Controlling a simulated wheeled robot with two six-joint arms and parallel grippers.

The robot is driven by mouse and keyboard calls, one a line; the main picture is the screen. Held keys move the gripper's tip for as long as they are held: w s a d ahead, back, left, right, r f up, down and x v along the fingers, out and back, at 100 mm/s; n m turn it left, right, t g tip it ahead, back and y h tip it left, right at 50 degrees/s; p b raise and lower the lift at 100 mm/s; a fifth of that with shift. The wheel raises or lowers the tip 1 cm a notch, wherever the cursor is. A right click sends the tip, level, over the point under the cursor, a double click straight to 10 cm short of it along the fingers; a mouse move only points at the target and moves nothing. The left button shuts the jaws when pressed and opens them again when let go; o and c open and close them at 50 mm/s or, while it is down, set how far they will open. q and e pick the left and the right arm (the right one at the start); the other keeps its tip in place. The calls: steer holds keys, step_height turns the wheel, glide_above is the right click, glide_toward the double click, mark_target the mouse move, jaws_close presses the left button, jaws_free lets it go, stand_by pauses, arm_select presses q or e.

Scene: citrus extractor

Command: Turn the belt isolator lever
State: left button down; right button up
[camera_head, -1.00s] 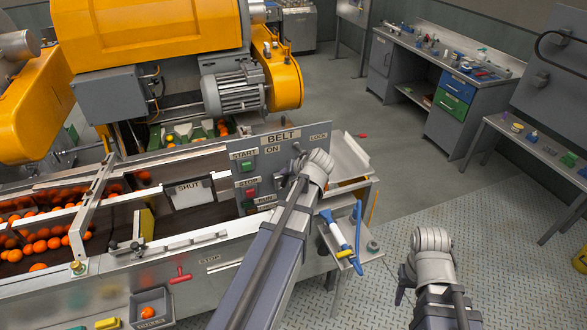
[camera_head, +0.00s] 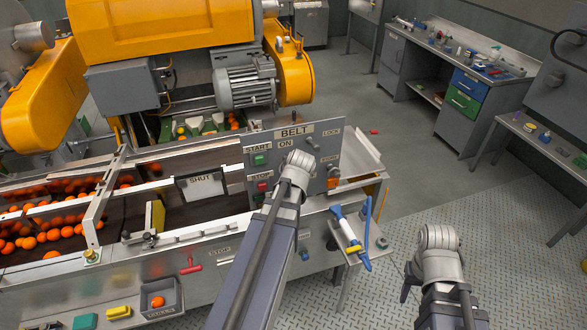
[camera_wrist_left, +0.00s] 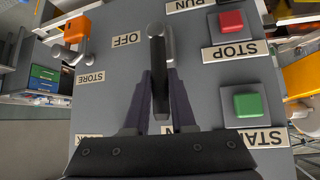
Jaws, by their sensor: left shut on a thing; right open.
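The grey control panel (camera_head: 326,141) headed BELT stands at the near end of the conveyor. The lever (camera_wrist_left: 157,70) is a dark grey bar with a silver part beside its far end. In the left wrist view it stands upright in the picture, between the fingers of my left gripper (camera_wrist_left: 160,92), which is shut on it. The OFF label (camera_wrist_left: 127,40) is left of the lever's far end; another label behind the fingers is mostly hidden. In the head view my left wrist covers the lever. My right gripper (camera_head: 408,284) is open and empty, away from the panel.
Green START (camera_wrist_left: 248,105) and red STOP (camera_wrist_left: 232,25) buttons sit close beside the lever. A small shelf (camera_head: 350,238) with blue-handled tools projects below the panel.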

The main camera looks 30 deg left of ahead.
arm_select(q)
steer(key=shift+s, duration=0.1)
steer(key=c, duration=0.8)
jaws_free()
steer(key=shift+o, duration=0.2)
steer(key=shift+r, duration=0.1)
steer(key=p+v, duration=0.5)
steer(key=v, duration=0.2)
steer(key=shift+d+r, duration=0.2)
steer(key=shift+s, duration=0.1)
